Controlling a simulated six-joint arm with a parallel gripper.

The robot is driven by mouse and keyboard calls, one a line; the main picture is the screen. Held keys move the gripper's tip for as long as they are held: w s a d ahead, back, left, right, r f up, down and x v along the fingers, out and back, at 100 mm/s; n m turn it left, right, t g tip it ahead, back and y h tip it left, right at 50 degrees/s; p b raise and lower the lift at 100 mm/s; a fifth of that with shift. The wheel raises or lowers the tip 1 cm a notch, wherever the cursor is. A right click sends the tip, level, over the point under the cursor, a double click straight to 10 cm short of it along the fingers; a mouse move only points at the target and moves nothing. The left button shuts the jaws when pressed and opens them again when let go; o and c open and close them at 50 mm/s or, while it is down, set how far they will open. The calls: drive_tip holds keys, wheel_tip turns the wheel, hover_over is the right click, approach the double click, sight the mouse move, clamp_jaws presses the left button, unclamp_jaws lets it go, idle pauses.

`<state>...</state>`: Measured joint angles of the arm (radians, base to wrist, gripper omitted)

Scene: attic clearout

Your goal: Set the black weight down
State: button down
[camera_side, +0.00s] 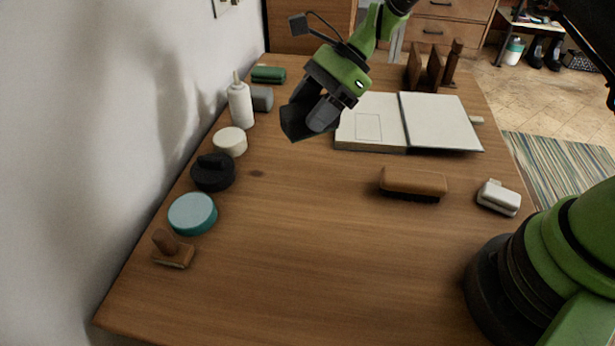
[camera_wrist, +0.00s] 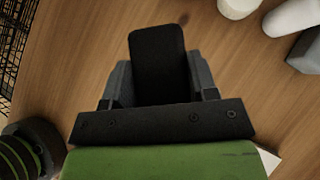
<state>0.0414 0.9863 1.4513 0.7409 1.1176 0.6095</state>
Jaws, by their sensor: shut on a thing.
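The black weight (camera_side: 296,124) is a dark block at the end of my gripper (camera_side: 317,112) in the side view. It hangs over the back part of the wooden table (camera_side: 290,245), left of the open book, and seems to be clear of the top. In the wrist view, the weight (camera_wrist: 158,55) shows as a black slab with rounded corners. It lies between the two grey fingers of my gripper (camera_wrist: 160,84), which are shut on it. The weight's underside is hidden.
Along the wall side stand a white bottle (camera_side: 240,105), a white round tin (camera_side: 230,141), a black round item (camera_side: 213,172), a teal tin (camera_side: 193,213) and a wooden stamp (camera_side: 172,249). The open book (camera_side: 375,122) and brush (camera_side: 413,182) lie right. The front middle is bare.

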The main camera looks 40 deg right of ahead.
drive_tip(key=shift+s+a+r+n+g, duration=0.15)
drive_tip(key=shift+s+a+n+g, duration=0.2)
drive_tip(key=shift+s+a, duration=0.25)
drive_tip(key=shift+s+a+f+n, duration=0.2)
drive_tip(key=shift+a+n, duration=0.05)
drive_tip(key=shift+s+f, duration=0.1)
drive_tip(key=shift+f, duration=4.65)
drive_tip(key=shift+f, duration=0.15)
drive_tip(key=shift+c, duration=2)
unclamp_jaws()
